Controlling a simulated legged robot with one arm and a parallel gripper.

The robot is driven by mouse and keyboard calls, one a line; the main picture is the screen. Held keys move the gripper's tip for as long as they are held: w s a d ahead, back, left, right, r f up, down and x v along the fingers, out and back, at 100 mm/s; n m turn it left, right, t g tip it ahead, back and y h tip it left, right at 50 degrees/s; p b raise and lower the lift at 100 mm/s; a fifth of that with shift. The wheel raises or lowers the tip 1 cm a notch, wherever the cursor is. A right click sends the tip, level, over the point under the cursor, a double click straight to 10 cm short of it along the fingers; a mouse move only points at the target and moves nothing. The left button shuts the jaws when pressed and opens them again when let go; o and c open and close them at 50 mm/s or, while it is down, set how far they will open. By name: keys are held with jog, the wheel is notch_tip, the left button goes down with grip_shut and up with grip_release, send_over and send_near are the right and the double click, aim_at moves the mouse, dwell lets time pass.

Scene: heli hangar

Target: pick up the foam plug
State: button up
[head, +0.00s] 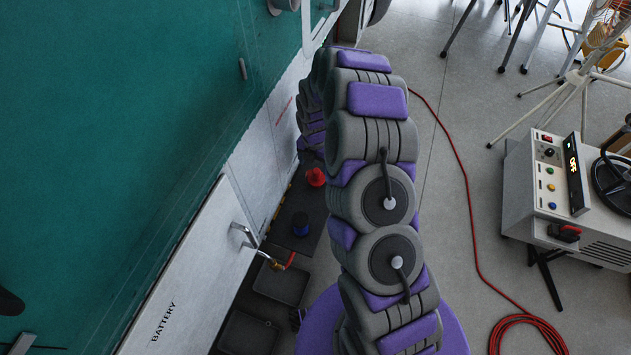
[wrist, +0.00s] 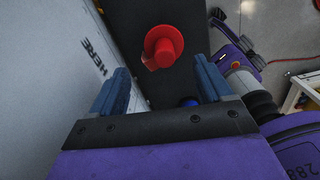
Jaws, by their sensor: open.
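The foam plug seems to be the red flanged piece (head: 316,177), standing on a dark surface (head: 312,210) beside the aircraft's white lower side. In the wrist view the red plug (wrist: 163,45) lies beyond the fingertips, a little above the middle of the gap. My gripper (wrist: 160,82) is open, with its two blue-grey fingers apart and nothing between them. In the head view my arm hides the gripper. A dark blue round piece (head: 301,224) stands nearer on the same surface; part of it shows low between the fingers in the wrist view (wrist: 189,102).
Dark trays (head: 280,284) lie below the surface. A red cable (head: 470,220) crosses the floor right of my arm. A grey control cart (head: 565,190) stands at right.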

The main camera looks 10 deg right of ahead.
aim_at(319, 172)
notch_tip(319, 172, down, 3)
jog(key=shift+d+f, duration=0.1)
jog(key=shift+d, duration=0.05)
notch_tip(319, 172, down, 5)
jog(key=shift+s+d+b, duration=0.1)
jog(key=shift+d+b, duration=0.05)
jog(key=shift+b, duration=0.35)
jog(key=c, duration=0.8)
jog(key=shift+c, duration=0.2)
jog(key=shift+r, duration=0.55)
jog(key=r, duration=0.2)
jog(key=shift+s+d+r+p, duration=0.25)
jog(key=shift+s+r+p, duration=0.1)
jog(key=shift+r+p, duration=0.05)
jog(key=s+d+r+p, duration=0.1)
jog(key=s+d, duration=0.8)
jog(key=s, duration=0.2)
jog(key=shift+s+d, duration=0.3)
jog(key=shift+s, duration=0.05)
